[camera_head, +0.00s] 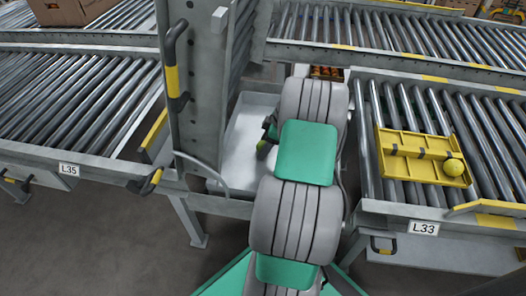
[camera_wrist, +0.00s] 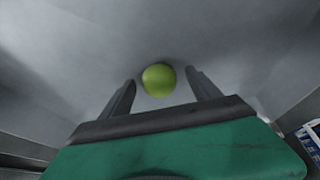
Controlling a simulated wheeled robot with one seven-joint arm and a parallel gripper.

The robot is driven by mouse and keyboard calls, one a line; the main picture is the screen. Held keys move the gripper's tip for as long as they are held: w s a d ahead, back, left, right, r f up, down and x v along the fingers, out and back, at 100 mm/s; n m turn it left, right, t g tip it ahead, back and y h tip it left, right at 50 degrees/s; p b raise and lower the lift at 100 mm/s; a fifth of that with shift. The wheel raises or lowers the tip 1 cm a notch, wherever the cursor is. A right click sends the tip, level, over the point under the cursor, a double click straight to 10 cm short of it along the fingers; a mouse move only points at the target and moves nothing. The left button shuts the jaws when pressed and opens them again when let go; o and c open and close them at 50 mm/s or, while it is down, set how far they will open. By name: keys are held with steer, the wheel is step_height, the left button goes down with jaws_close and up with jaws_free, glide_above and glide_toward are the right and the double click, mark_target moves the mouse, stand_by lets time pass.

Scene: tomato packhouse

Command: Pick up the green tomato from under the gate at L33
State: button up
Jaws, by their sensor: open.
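The green tomato (camera_wrist: 159,80) lies on a smooth grey metal surface in the wrist view. My gripper (camera_wrist: 160,77) is open, with one dark finger on each side of the tomato. The tomato shows between the fingertips with small gaps to both, so it is not gripped. My gripper's fingers are mostly hidden there by my arm. The raised grey gate (camera_head: 195,100) stands just left of the tray. The L33 label (camera_head: 424,229) is to the right.
The L35 roller conveyor (camera_head: 70,110) is at the left. A cardboard box (camera_head: 70,8) stands at the far left. Tray walls rise close around my gripper.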

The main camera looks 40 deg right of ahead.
steer(key=shift+r, duration=0.1)
steer(key=c, duration=1)
